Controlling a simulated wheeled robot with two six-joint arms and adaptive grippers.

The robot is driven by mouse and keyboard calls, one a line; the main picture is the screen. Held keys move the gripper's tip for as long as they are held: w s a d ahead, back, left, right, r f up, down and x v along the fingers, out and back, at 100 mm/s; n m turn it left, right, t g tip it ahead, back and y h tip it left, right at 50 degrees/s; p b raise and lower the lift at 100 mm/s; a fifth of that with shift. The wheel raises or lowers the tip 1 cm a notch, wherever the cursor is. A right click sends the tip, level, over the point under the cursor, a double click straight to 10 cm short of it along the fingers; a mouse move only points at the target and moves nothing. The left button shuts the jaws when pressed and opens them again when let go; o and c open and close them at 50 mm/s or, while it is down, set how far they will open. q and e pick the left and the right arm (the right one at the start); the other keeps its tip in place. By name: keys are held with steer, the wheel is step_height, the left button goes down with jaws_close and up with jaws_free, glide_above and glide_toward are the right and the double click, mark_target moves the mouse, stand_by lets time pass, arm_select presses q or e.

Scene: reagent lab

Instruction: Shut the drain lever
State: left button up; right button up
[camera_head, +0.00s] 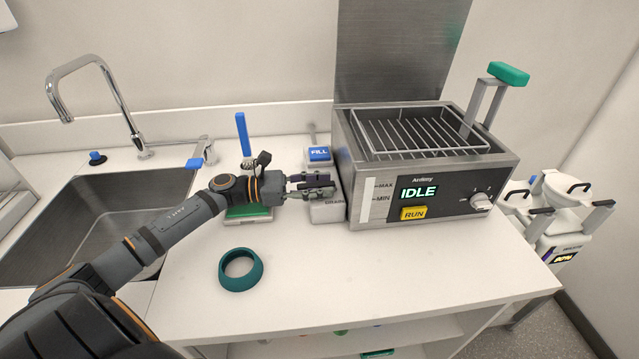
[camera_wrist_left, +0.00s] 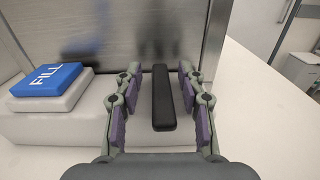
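The drain lever (camera_wrist_left: 163,98) is a dark bar on a pale block beside the steel bath. In the left wrist view it lies between the two open fingers of my left gripper (camera_wrist_left: 158,103), with a gap on each side. In the head view my left gripper (camera_head: 316,187) reaches over the pale drain block (camera_head: 328,211), whose label is partly covered by the fingers. The lever itself is largely hidden there. My right gripper is not in view.
A steel bath (camera_head: 425,165) with an IDLE display stands right of the block. A blue FILL button (camera_head: 319,153) sits behind my gripper. A teal ring (camera_head: 241,269) lies on the counter in front. The sink (camera_head: 92,225) is at left. The front counter is mostly clear.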

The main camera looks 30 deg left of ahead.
arm_select(q)
glide_toward(347, 148)
steer(key=x, duration=0.4)
steer(key=shift+s+d+r, duration=0.15)
